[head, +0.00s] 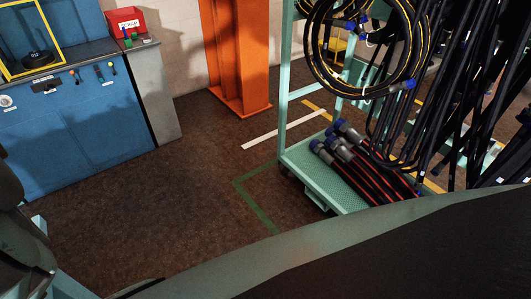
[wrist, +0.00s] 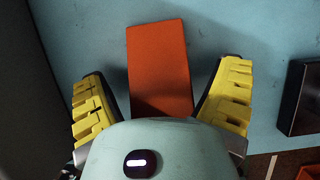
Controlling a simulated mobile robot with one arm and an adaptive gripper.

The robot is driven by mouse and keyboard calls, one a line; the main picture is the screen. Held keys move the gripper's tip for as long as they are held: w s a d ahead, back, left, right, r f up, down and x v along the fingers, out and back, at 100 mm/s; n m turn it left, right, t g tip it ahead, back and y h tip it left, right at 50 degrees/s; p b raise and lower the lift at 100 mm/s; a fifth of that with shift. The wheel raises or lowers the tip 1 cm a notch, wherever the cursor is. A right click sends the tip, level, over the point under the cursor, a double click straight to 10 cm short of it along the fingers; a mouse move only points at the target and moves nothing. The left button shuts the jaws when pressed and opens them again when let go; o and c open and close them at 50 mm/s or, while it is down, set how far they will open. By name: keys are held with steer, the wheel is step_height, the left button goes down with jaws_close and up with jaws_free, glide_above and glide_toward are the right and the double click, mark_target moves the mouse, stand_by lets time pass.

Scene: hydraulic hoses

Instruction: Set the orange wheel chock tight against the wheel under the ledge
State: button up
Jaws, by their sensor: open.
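An orange block (wrist: 159,62), which looks like the wheel chock, lies on a pale blue surface (wrist: 225,25) in the wrist view. My gripper (wrist: 161,78) is open, with one yellow-padded finger on each side of the block and a gap on both sides. The block's near end is hidden behind my gripper's body. In the head view, a pale green cart has a low deck (head: 308,168) with a dark wheel partly visible under its left corner. I cannot make out the chock or my gripper in the head view.
A dark box (wrist: 301,98) sits right of my gripper. Hoses (head: 375,185) with blue ends lie on the cart deck, and more hang above it. A blue cabinet (head: 85,130) stands left and an orange column (head: 238,55) behind. The brown floor (head: 185,195) between is clear.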

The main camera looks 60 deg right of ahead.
steer(key=shift+c, duration=0.2)
steer(key=c, duration=1.3)
steer(key=shift+r, duration=0.15)
